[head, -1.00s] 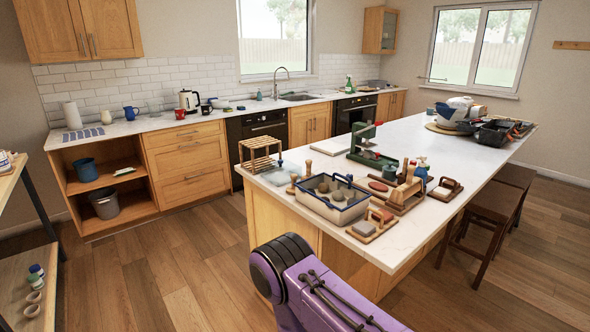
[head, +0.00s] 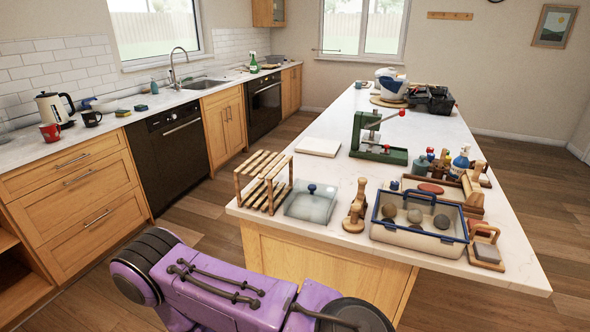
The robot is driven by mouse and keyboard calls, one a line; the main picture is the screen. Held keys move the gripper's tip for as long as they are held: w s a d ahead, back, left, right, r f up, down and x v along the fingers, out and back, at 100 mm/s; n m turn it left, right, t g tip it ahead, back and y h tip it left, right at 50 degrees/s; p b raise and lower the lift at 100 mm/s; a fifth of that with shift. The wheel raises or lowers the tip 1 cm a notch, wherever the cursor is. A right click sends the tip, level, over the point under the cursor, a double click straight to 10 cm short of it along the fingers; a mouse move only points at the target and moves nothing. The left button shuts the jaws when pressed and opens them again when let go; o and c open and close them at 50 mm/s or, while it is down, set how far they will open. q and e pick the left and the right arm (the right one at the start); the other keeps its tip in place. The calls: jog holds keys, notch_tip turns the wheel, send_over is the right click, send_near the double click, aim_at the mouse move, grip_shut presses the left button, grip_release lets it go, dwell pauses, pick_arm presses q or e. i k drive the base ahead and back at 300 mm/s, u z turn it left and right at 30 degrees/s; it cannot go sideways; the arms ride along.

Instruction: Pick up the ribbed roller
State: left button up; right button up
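I cannot clearly make out the ribbed roller among the small pottery tools on the island counter (head: 330,232). A wooden tool with an upright handle (head: 356,203) stands between a clear lidded box and a blue-rimmed tray. More wooden tools (head: 474,188) stand behind the tray's right end; their surfaces are too small to show ribs. A purple arm link of mine crosses the bottom of the head view, in front of the counter. Neither gripper is in view.
On the counter are a slatted wooden rack (head: 264,180), the clear box (head: 311,204), the blue-rimmed tray (head: 418,238) with several round lumps, a green press (head: 378,153), a white board (head: 319,146) and a wood-handled block (head: 486,250). Bare counter lies along the right side.

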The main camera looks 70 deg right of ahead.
aim_at(360, 197)
jog(key=i, duration=1)
jog(key=z, duration=2.65)
